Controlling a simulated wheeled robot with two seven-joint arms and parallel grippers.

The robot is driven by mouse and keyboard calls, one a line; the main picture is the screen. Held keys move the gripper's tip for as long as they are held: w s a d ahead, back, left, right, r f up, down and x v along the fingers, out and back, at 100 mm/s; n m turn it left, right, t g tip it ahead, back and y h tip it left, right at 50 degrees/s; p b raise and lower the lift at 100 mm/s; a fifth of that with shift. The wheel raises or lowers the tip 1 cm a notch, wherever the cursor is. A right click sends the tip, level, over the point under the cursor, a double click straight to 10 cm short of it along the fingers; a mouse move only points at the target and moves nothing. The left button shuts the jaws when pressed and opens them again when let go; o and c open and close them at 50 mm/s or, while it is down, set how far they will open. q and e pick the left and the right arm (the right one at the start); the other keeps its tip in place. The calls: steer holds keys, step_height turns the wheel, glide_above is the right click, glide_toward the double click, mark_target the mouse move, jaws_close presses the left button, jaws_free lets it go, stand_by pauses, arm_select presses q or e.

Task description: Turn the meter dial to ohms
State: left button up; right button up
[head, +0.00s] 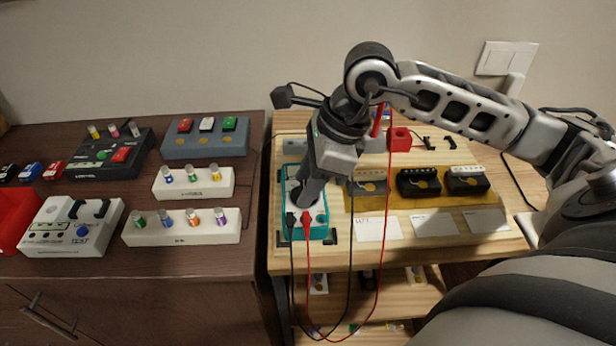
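The meter (286,190) is a teal-edged box lying on the light wooden bench. Black and red leads plug into its near end and hang over the bench's front edge. My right gripper (311,190) points down onto the middle of the meter, where the dial would be. The gripper covers the dial, so its setting is hidden. The fingertips are at or very near the meter's face, and I cannot tell whether they are closed on the dial. My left gripper is not in view.
Pickups on a yellow mat (400,199) and white cards (434,224) lie right of the meter. A red block (400,140) stands behind. The dark cabinet (190,262) at left carries pedals and knob racks. The loose leads hang in front of the bench.

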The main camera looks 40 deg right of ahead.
arm_select(q)
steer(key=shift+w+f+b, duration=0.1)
steer(key=shift+b, duration=0.35)
arm_select(e)
steer(key=shift+f+n, duration=0.1)
steer(key=shift+n, duration=0.2)
steer(key=shift+w+n, duration=0.1)
steer(key=shift+n, duration=0.2)
steer(key=shift+n+g+y+b, duration=0.3)
steer(key=shift+n+g+b, duration=0.3)
steer(key=shift+n+b, duration=0.4)
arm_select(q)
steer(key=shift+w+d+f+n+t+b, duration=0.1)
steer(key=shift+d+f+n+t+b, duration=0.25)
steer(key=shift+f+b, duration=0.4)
arm_select(e)
steer(key=shift+w+n+g, duration=0.1)
steer(key=shift+n+g, duration=0.5)
steer(key=shift+n, duration=1)
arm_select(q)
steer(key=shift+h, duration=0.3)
arm_select(e)
steer(key=shift+n, duration=0.3)
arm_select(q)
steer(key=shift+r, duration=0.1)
arm_select(e)
steer(key=o, duration=0.7)
